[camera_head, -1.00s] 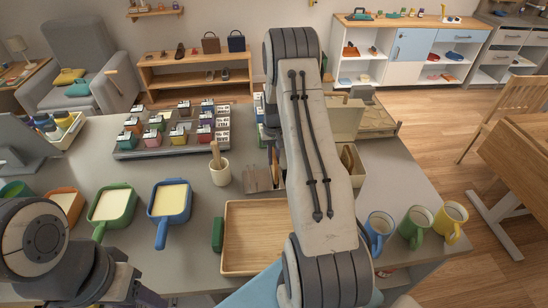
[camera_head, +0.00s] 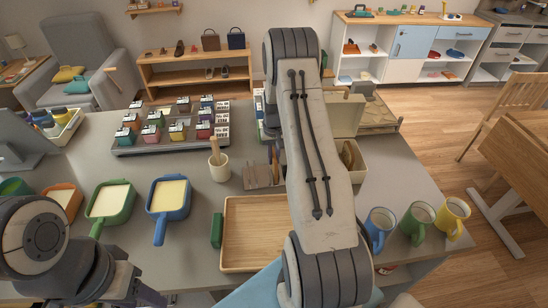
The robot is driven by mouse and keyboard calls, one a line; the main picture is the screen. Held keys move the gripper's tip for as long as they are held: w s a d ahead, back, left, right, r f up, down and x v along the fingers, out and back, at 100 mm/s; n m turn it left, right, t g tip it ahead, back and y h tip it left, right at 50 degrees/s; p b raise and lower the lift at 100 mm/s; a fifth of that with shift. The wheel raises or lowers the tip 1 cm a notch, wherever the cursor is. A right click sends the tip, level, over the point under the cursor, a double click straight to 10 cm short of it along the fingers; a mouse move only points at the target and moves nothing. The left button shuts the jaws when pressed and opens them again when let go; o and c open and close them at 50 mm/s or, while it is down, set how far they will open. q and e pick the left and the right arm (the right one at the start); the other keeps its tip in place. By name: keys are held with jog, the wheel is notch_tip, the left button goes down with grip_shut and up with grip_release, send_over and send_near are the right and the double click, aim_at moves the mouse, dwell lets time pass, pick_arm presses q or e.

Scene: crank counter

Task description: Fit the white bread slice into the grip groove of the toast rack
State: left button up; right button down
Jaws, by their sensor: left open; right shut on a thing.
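A small grey-brown holder (camera_head: 257,178) with upright slots stands in the middle of the counter, left of my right forearm; it may be the toast rack, but I cannot tell for certain. I cannot make out the white bread slice. My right arm reaches forward across the middle and hides what lies behind it, including its gripper's fingertips. My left gripper (camera_head: 140,294) is low at the bottom left, partly cut off by the frame edge. It is open and away from the holder.
A wooden tray (camera_head: 232,264) lies in front of the holder, with a pale pot (camera_head: 220,172) to the holder's left. Blue (camera_head: 180,207) and green (camera_head: 123,212) pans lie left. A cream box (camera_head: 359,173) stands right of my forearm. Three mugs line the right edge, including a green one (camera_head: 415,224).

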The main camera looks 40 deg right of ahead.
jog(key=c, duration=0.8)
grip_release()
notch_tip(320, 180, up, 9)
jog(key=b, duration=0.3)
jog(key=shift+r, duration=0.75)
jog(key=s+a+r+n, duration=0.2)
jog(key=a+r, duration=0.1)
jog(key=a, duration=0.6)
jog(key=s+a+r+n, duration=0.1)
jog(key=a+r+n, duration=0.1)
jog(key=a, duration=0.6)
jog(key=s+a+r+n, duration=0.2)
jog(key=a+r, duration=0.1)
jog(key=a, duration=0.6)
jog(key=s+a+n, duration=0.2)
jog(key=s+a, duration=0.2)
jog(key=s, duration=0.3)
jog(key=s+a+n, duration=0.2)
jog(key=s+a, duration=0.2)
jog(key=s, duration=0.4)
jog(key=s+a+n+y, duration=0.1)
jog(key=s+a+n, duration=0.2)
jog(key=s, duration=0.5)
jog(key=shift+a+r, duration=0.2)
jog(key=shift+a, duration=0.25)
